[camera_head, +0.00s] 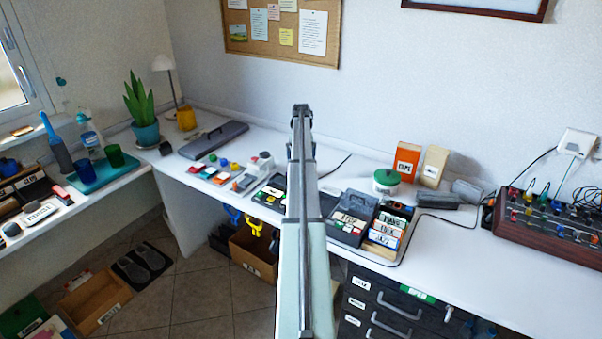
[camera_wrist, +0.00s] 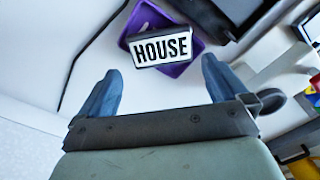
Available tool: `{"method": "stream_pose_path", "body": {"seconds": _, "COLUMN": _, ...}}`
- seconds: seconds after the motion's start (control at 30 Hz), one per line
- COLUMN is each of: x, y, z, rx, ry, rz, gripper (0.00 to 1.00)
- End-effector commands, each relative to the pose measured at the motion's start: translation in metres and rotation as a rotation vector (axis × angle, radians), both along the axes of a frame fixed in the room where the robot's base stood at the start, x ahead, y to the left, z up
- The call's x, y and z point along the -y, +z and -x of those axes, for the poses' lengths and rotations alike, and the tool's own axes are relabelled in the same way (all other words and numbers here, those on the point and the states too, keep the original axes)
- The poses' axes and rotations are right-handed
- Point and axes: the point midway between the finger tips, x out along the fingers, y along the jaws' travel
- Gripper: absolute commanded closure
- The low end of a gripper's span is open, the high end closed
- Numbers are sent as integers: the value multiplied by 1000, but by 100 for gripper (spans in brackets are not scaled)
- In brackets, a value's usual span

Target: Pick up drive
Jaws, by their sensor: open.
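My gripper (camera_wrist: 159,84) is open in the wrist view, its two blue fingers spread and nothing between them. Just beyond the fingertips is a purple box (camera_wrist: 188,69) with a white label reading HOUSE (camera_wrist: 162,47). The box sits on the white surface, apart from the fingers. I cannot make out any object marked as a drive.
The white desk (camera_head: 470,252) holds a dark grey case (camera_head: 350,213), labelled boxes (camera_head: 385,235), an orange box (camera_head: 405,160) and a knobbed console (camera_head: 550,222) at right. A long grey case (camera_head: 213,139) lies at back left. Drawers (camera_head: 385,305) stand below. Bare desk shows front right.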

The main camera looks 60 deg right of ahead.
Motion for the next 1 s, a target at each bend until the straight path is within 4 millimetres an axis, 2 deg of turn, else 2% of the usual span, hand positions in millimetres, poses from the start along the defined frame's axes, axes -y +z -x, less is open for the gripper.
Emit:
{"method": "stream_pose_path", "body": {"seconds": 0.17, "x": -2, "y": -10, "z": 1, "rx": 0, "ry": 0, "rz": 0, "gripper": 0}}
{"method": "stream_pose_path", "body": {"seconds": 0.5, "x": -5, "y": -50, "z": 2, "rx": -1, "ry": 0, "rz": -1, "gripper": 0}}
{"method": "stream_pose_path", "body": {"seconds": 0.77, "x": -5, "y": -53, "z": 2, "rx": 0, "ry": 0, "rz": 0, "gripper": 0}}
{"method": "stream_pose_path", "body": {"seconds": 1.0, "x": -5, "y": -53, "z": 2, "rx": 0, "ry": 0, "rz": 0, "gripper": 22}}
